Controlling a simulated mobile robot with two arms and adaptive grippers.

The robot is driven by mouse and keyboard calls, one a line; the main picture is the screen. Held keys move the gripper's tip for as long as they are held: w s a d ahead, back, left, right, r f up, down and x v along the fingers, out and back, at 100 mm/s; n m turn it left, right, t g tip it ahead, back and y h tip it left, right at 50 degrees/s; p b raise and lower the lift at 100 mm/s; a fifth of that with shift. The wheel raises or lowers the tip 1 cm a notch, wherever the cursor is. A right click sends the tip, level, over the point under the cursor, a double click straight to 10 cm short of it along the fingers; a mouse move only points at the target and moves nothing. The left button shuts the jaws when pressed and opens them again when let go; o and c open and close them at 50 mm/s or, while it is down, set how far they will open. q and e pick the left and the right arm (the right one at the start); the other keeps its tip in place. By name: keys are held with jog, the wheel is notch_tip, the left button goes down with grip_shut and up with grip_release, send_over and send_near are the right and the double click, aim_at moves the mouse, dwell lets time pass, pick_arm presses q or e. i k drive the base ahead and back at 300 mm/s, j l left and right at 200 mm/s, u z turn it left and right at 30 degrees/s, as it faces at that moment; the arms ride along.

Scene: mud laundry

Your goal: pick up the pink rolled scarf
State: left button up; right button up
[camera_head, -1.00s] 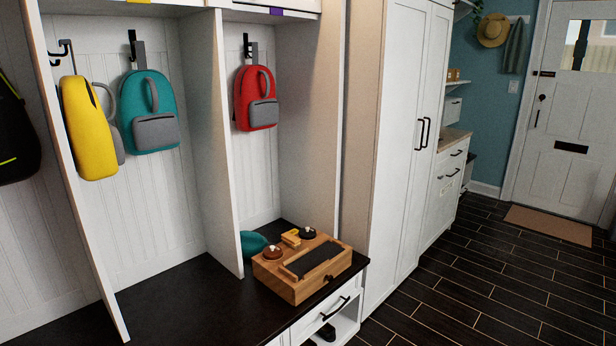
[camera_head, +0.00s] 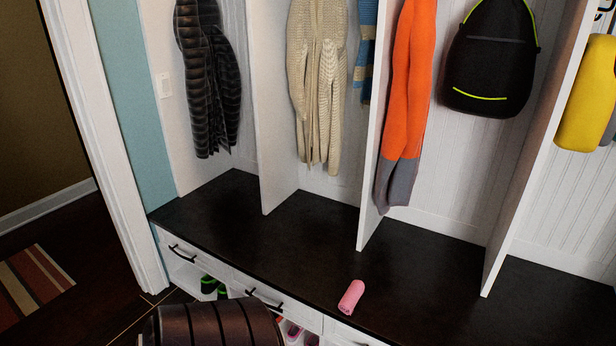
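The pink rolled scarf (camera_head: 351,297) lies on the dark bench top (camera_head: 290,232), close to its front edge, in the lower middle of the head view. It is a short pink roll, slightly slanted, with nothing touching it but the bench. Neither of my grippers shows in the view.
White dividers split the bench into cubbies. A dark puffer jacket (camera_head: 207,80), a cream cardigan (camera_head: 316,85), an orange and grey garment (camera_head: 404,105) and a black backpack (camera_head: 490,60) hang above. A brown ribbed rounded object (camera_head: 215,324) stands before the drawers. A doorway is at left.

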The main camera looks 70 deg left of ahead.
aim_at(348, 302)
jog(key=u, duration=1.75)
